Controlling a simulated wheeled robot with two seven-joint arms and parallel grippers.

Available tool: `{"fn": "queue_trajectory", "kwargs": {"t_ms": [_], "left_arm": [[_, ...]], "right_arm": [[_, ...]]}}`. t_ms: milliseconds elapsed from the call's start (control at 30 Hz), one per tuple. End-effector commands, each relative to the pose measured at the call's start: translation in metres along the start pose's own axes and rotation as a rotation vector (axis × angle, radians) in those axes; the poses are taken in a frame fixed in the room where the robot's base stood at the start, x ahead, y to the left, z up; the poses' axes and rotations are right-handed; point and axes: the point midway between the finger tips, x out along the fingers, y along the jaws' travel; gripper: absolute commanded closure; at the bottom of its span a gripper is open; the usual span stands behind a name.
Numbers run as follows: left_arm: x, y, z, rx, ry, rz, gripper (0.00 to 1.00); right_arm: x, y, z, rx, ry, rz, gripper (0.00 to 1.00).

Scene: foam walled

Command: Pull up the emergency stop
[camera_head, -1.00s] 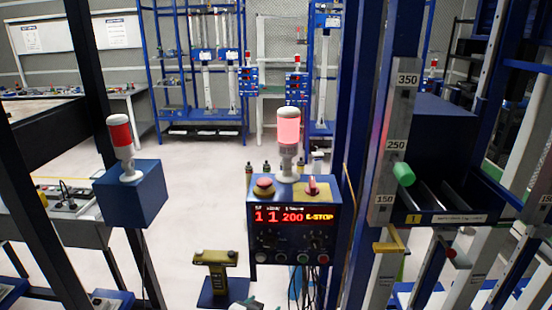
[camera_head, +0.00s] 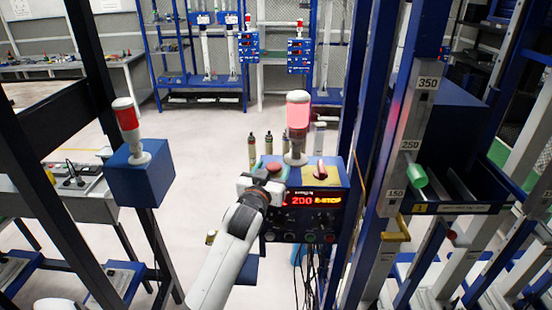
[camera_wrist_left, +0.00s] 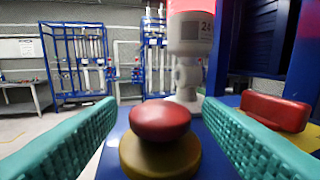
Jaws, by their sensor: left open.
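The emergency stop is a red mushroom button (camera_wrist_left: 160,122) on a yellow round base (camera_wrist_left: 160,158), on top of the blue control box (camera_head: 333,180). In the head view the red button (camera_head: 273,167) shows just beyond my left gripper (camera_head: 262,184). The box's red display reads "200 E-STOP". In the left wrist view my left gripper (camera_wrist_left: 160,135) is open, with one teal ribbed finger on each side of the button. I see no clear contact between fingers and button. My right gripper is not in view.
A lit red signal lamp (camera_head: 298,112) stands on the box behind the button. A red switch on a yellow plate (camera_head: 321,172) is to the right. A blue post (camera_head: 362,110) rises close on the right. Another lamp box (camera_head: 140,182) is at left.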

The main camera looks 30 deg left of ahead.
Motion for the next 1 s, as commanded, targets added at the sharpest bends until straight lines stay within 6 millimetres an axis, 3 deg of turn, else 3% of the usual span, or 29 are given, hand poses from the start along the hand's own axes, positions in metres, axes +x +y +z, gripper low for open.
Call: {"fn": "queue_trajectory", "kwargs": {"t_ms": [233,633,1000], "left_arm": [[0.03,0.0,0.001,0.002,0.0,0.0,0.4],[0.036,0.0,0.0,0.002,0.0,0.0,0.4],[0.036,0.0,0.0,0.001,0.0,0.0,1.0]], "right_arm": [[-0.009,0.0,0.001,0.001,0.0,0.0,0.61],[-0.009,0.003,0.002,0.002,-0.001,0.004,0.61],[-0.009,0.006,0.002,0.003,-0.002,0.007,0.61]]}}
